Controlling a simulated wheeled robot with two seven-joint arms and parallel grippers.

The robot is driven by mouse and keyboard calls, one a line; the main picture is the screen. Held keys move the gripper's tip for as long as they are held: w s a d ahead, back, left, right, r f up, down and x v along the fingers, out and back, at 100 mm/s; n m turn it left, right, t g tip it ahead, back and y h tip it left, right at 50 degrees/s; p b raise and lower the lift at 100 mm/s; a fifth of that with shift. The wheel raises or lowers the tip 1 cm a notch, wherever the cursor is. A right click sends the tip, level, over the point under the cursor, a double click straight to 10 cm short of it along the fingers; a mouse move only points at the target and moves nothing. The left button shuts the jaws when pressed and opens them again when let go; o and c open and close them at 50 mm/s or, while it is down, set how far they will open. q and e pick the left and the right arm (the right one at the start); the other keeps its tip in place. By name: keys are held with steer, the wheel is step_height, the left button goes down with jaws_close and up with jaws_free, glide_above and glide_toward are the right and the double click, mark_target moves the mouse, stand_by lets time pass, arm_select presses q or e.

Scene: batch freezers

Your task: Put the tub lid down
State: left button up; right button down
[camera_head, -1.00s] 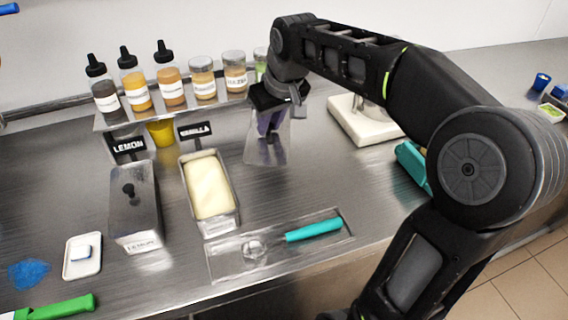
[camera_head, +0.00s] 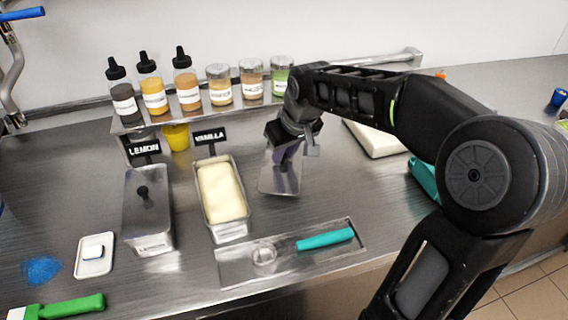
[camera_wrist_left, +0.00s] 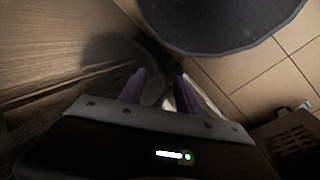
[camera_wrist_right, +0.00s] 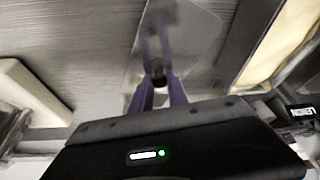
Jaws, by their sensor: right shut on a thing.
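My right gripper (camera_head: 294,150) is shut on the knob of a flat, shiny metal tub lid (camera_head: 282,178), to the right of the open vanilla tub (camera_head: 238,228). In the right wrist view the lid (camera_wrist_right: 190,35) lies beyond the fingers, with its dark knob (camera_wrist_right: 159,77) between the fingertips. The lid is at or just above the counter; I cannot tell if it touches. The vanilla tub holds pale yellow ice cream (camera_head: 221,190). My left gripper (camera_wrist_left: 160,82) shows only in the left wrist view, fingers apart and empty, away from the counter.
A lidded lemon tub (camera_head: 148,215) stands left of the vanilla tub. A teal-handled scoop (camera_head: 326,239) lies in a recessed tray (camera_head: 235,272) in front. Bottles and jars (camera_head: 219,86) line the shelf behind. A white slab (camera_head: 375,140) stands right of the lid.

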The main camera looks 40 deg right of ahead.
mark_target(284, 163)
steer(key=shift+f, duration=1.8)
steer(key=shift+f, duration=0.2)
steer(key=c, duration=1.3)
jaws_free()
steer(key=shift+r, duration=0.1)
steer(key=shift+r, duration=0.2)
steer(key=v, duration=1.1)
steer(key=shift+s+r, duration=0.15)
steer(key=shift+r, duration=0.25)
